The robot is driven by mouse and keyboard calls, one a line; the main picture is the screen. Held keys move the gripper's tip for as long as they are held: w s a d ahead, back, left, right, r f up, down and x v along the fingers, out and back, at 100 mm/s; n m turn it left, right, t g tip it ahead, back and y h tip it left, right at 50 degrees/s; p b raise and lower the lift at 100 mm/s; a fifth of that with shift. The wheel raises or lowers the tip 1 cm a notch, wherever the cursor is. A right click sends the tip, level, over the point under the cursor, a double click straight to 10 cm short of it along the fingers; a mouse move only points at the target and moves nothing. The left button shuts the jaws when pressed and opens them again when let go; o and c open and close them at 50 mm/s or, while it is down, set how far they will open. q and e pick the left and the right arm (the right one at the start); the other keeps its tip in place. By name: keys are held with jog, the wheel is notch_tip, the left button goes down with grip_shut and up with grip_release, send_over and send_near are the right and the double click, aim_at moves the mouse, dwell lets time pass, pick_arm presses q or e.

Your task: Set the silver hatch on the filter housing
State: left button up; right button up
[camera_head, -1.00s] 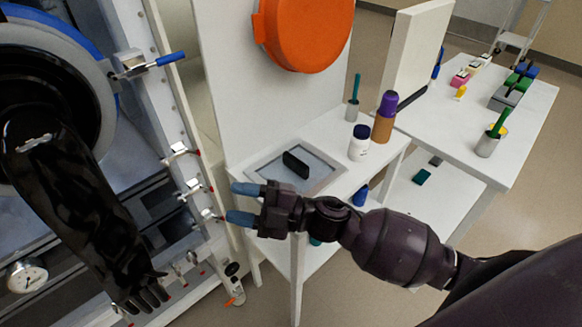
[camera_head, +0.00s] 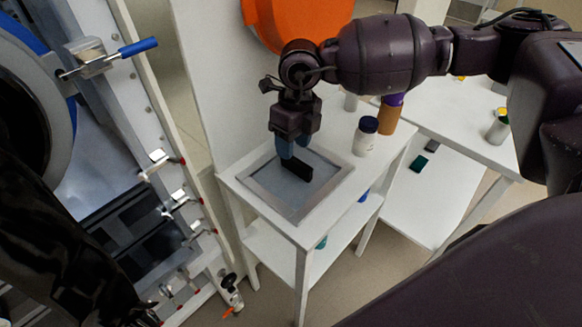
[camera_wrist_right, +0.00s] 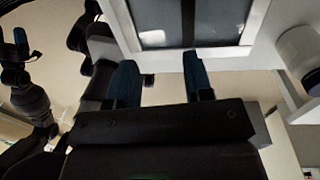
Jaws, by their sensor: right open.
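The silver hatch (camera_head: 281,192), a flat grey square plate with a silver rim, lies on a white table. Its black upright handle (camera_head: 298,169) stands near the middle. The hatch also shows at the top of the right wrist view (camera_wrist_right: 222,22). My right gripper (camera_head: 293,150) is open and empty, pointing down just above the handle. In the right wrist view its blue fingers (camera_wrist_right: 160,82) are apart, and the handle is not between them. I cannot tell which thing is the filter housing. My left gripper is not in view.
A white bottle with a dark cap (camera_head: 365,137) and a brown bottle with a purple cap (camera_head: 388,112) stand right of the hatch. A white panel with an orange round cover (camera_head: 270,22) rises behind. At left is the glovebox front with blue-handled latch (camera_head: 138,47) and black glove.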

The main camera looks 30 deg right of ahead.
aim_at(297, 160)
jog(key=shift+w+d+r+h, duration=0.25)
jog(key=shift+w+d, duration=0.1)
jog(key=shift+d, duration=0.2)
jog(key=shift+w+d+r+h, duration=0.2)
jog(key=shift+w+d+h, duration=0.1)
jog(key=shift+d, duration=0.2)
jog(key=shift+d+f, duration=0.1)
jog(key=shift+f, duration=0.1)
notch_tip(297, 160, down, 4)
jog(key=shift+f+b, duration=0.2)
jog(key=shift+b, duration=0.2)
jog(key=f, duration=0.3)
jog(key=w+f+b, duration=0.1)
jog(key=f, duration=0.1)
jog(key=shift+f, duration=0.4)
grip_shut()
